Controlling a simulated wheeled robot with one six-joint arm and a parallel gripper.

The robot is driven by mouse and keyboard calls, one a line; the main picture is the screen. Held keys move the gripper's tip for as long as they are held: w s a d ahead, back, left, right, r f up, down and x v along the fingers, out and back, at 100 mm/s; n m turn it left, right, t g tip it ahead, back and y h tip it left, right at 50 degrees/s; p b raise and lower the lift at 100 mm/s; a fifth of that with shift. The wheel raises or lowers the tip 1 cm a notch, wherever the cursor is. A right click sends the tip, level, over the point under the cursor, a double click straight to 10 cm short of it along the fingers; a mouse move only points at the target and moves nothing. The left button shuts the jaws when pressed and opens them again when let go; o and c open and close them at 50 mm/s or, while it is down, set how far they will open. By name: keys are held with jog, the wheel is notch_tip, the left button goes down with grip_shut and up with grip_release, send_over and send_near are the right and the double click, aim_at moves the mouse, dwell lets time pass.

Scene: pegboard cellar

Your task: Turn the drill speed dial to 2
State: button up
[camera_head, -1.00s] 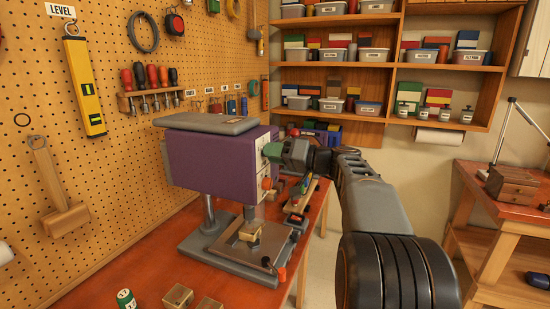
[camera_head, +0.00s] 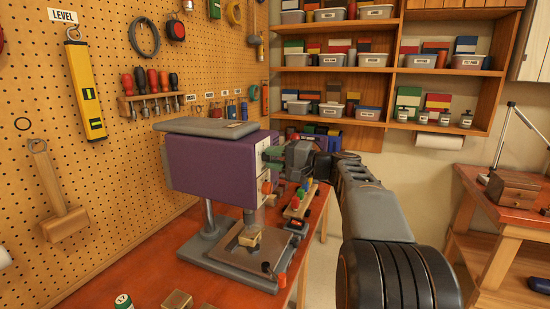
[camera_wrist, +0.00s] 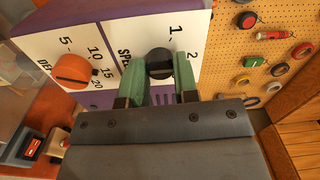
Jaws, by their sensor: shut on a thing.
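The drill press has a purple head (camera_head: 215,163) with a white front panel, on a grey base on the red bench. In the wrist view the black speed dial (camera_wrist: 158,60) sits on the white panel (camera_wrist: 112,32), with "1" above it and "2" to its right; the word "SPEED" is partly covered. My gripper (camera_wrist: 160,76) has its green fingers on both sides of the dial, shut on it. The dial's pointer is not clear. In the head view my gripper (camera_head: 272,154) is at the panel and hides the dial.
An orange depth knob (camera_wrist: 75,72) is left of the dial. A brass block (camera_head: 250,237) sits on the drill's table. A rack of coloured-handled tools (camera_head: 300,200) stands behind on the bench. The pegboard (camera_head: 110,185) is at the left, shelves (camera_head: 390,72) behind.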

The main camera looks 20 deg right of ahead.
dwell(0.4)
jog(key=o, duration=0.9)
jog(key=shift+d, duration=0.1)
jog(key=b+v, duration=0.2)
jog(key=v, duration=1.1)
jog(key=shift+s+d, duration=0.25)
